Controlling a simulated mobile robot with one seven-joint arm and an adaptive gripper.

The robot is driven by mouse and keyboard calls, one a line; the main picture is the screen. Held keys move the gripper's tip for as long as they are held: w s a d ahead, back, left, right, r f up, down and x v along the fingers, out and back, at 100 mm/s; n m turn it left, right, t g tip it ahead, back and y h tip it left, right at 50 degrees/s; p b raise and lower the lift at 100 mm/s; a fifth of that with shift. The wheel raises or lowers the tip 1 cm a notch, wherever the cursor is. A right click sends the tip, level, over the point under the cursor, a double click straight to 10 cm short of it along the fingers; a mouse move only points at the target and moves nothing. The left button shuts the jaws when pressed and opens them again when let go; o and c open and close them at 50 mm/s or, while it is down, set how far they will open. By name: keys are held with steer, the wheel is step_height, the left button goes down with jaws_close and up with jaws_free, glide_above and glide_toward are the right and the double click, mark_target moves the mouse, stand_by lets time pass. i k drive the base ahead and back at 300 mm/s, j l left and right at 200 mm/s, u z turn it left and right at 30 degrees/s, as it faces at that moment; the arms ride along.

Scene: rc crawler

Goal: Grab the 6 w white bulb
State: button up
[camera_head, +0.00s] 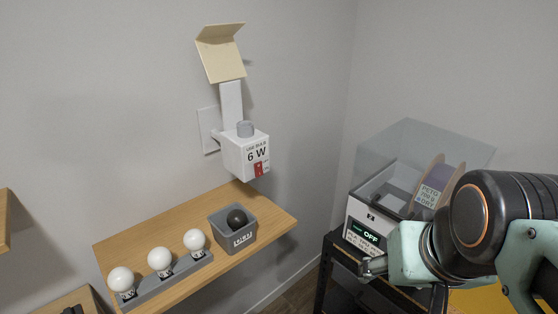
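Three white bulbs stand upright in a row in a grey holder (172,283) on a wooden shelf: a left bulb (121,279), a middle bulb (160,261) and a right bulb (194,240). Small dark markings show at their bases, but I cannot read which one is 6 W. My gripper (370,268) is at the lower right, well to the right of the bulbs and in front of the dryer box. Its fingers are small and partly hidden, so I cannot tell whether it is open or shut.
A white wall fixture (236,150) marked "6 W" hangs above the wooden shelf (275,221). A grey bin (241,240) on the shelf holds a dark round bulb (236,218). The dryer box (372,222), reading OFF, holds a spool on a black stand at right.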

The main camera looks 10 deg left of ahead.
mark_target(159, 259)
steer(key=i, duration=0.5)
steer(key=u, duration=2.15)
